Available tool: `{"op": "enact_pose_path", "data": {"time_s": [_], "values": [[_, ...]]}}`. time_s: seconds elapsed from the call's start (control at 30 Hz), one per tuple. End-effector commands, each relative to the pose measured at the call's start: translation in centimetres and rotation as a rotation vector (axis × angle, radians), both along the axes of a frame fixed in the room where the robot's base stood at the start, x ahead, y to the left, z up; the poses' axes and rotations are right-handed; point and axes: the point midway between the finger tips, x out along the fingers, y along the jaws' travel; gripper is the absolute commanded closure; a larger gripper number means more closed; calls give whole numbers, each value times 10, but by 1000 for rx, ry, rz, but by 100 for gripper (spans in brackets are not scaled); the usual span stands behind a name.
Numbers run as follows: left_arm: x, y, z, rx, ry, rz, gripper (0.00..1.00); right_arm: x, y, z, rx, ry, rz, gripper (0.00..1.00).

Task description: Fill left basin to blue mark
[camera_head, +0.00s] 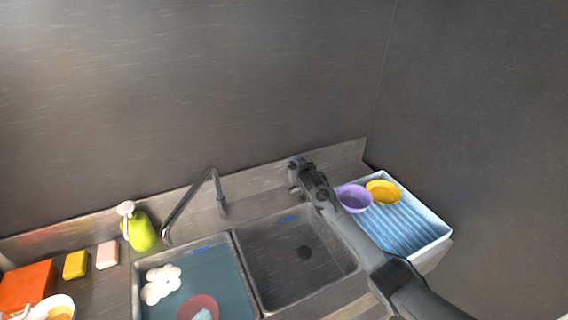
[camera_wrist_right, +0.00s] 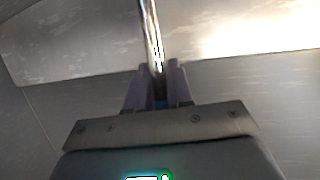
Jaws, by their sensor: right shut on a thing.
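The left basin (camera_head: 239,262) holds bluish water, with white foam (camera_head: 160,285) and a reddish bowl (camera_head: 197,307) in it. A blue mark (camera_head: 203,250) shows on its back wall, just above or at the water; I cannot tell which. The faucet (camera_head: 190,204) stands behind the basins with its spout end over the left basin's back edge. No stream is discernible. My right gripper (camera_head: 296,172) is behind the right basin. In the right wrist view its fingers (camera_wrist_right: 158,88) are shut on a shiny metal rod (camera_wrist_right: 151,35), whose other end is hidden. My left gripper is out of view.
The right basin (camera_head: 262,275) looks empty, with a drain and its own blue mark (camera_head: 289,218). A drying rack (camera_head: 405,230) at right holds a purple bowl (camera_head: 354,198) and a yellow bowl (camera_head: 383,191). A green soap bottle (camera_head: 140,232) and sponges (camera_head: 76,265) stand left.

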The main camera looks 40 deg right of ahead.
Motion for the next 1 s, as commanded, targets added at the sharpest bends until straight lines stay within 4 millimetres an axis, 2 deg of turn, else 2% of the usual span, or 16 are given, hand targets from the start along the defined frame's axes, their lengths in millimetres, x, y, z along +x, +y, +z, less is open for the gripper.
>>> {"op": "enact_pose_path", "data": {"time_s": [0.23,0.27,0.4,0.77,1.0], "values": [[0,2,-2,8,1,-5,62,0,1,-3,1,5,2,100],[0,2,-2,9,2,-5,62,0,1,-3,1,5,2,76],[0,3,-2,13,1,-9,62,0,1,-3,1,4,3,58],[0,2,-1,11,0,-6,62,-1,2,-1,1,2,2,58],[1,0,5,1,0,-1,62,-15,11,5,0,2,3,58]]}}
